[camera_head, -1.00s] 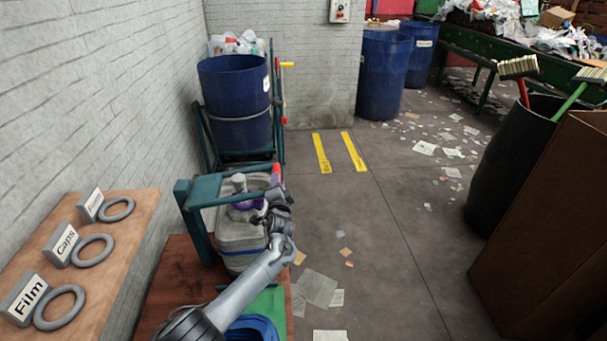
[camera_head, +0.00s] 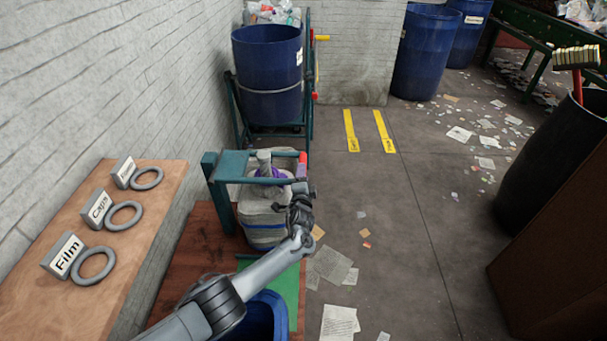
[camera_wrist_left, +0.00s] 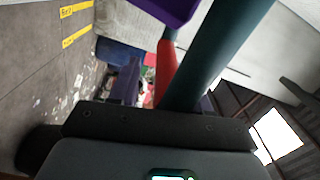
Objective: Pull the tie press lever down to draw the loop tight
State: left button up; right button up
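The tie press is a teal frame (camera_head: 233,163) standing over a grey bag (camera_head: 262,222), with a purple part around the bag's neck (camera_head: 279,174). Its lever has a red grip (camera_head: 302,160) at the right side of the frame. In the left wrist view the red grip (camera_wrist_left: 165,72) lies beside a thick teal bar (camera_wrist_left: 205,55), just beyond my gripper's dark body. My left gripper (camera_head: 302,190) is at the lever, just below the red grip in the head view. My right gripper is out of view.
A wooden table (camera_head: 135,225) at left holds grey rings and signs, one reading Film (camera_head: 66,256). A blue drum (camera_head: 267,75) stands behind the press. A blue bin (camera_head: 265,315) is below my left arm. The littered floor to the right has free room.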

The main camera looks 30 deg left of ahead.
pick_arm(q)
jog(key=shift+o, duration=0.7)
jog(key=shift+r+p, duration=0.4)
jog(key=shift+r, duration=0.15)
notch_tip(320, 180, up, 4)
jog(key=p, duration=0.2)
jog(key=shift+d+p, duration=0.15)
jog(key=shift+p, duration=0.15)
jog(key=d+r+p, duration=0.1)
jog(key=d+r, duration=0.2)
jog(key=d, duration=0.2)
jog(key=s+d+r+p, duration=0.1)
jog(key=d+r, duration=0.2)
jog(key=d, duration=0.3)
jog(key=shift+d+p, duration=0.15)
jog(key=shift+p, duration=0.2)
jog(key=shift+s, duration=0.15)
